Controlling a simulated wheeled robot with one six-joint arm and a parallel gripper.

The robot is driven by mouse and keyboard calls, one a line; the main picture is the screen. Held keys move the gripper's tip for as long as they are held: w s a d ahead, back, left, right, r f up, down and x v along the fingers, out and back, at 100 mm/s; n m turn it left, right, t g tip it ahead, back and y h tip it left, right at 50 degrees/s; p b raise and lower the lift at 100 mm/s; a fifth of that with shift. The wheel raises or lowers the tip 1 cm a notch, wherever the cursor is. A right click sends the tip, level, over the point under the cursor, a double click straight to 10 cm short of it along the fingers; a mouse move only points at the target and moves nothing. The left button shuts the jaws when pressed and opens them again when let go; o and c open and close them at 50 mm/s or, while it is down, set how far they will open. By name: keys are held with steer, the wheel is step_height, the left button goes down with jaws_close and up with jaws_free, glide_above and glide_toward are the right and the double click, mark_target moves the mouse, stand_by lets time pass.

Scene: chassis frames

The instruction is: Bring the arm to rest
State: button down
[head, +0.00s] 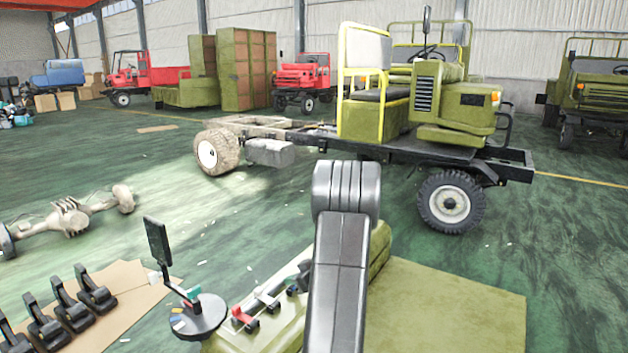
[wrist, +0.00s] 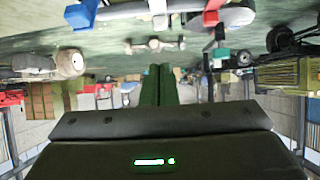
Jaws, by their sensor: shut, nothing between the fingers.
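My arm (head: 342,255), grey and black, rises from the lower middle of the head view and is folded, with its ribbed rounded joint at the top. My gripper (wrist: 158,72) shows in the wrist view as two dark green fingers pressed together, with nothing between them. It touches nothing that I can see. The gripper itself cannot be made out in the head view. The wrist view is upside down, with the green floor at the top.
An olive bench (head: 455,300) stands by my arm, with small red and grey parts and a round dark tray (head: 200,318) beside it. An olive truck chassis (head: 330,140) stands behind. An axle (head: 75,218) lies at the left. Open floor (head: 150,190) lies between.

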glide_above(267, 299)
steer(key=w+a, duration=0.2)
steer(key=f, duration=0.7)
steer(key=shift+s+f+p, duration=0.25)
steer(key=shift+p, duration=0.15)
steer(key=shift+s+d+r+b, duration=0.25)
steer(key=shift+s+d+b, duration=0.15)
steer(key=shift+d+b, duration=0.45)
steer(key=shift+s+d+r+b, duration=0.1)
steer(key=shift+s+b, duration=0.15)
steer(key=shift+b, duration=0.75)
steer(key=d+t+y+b, duration=0.1)
steer(key=b, duration=0.2)
steer(key=s+t+y+b, duration=0.1)
steer(key=b, duration=0.3)
steer(key=d+y+b, duration=0.1)
steer(key=y+b, duration=0.1)
steer(key=b, duration=0.2)
steer(key=shift+s+d+r+t, duration=0.3)
steer(key=shift+s+d+t, duration=0.05)
steer(key=shift+t, duration=0.05)
steer(key=shift+s+d+r+y+b, duration=0.1)
steer(key=shift+y+b, duration=0.2)
steer(key=shift+b, duration=0.35)
steer(key=shift+s+r, duration=0.1)
steer(key=shift+r, duration=0.1)
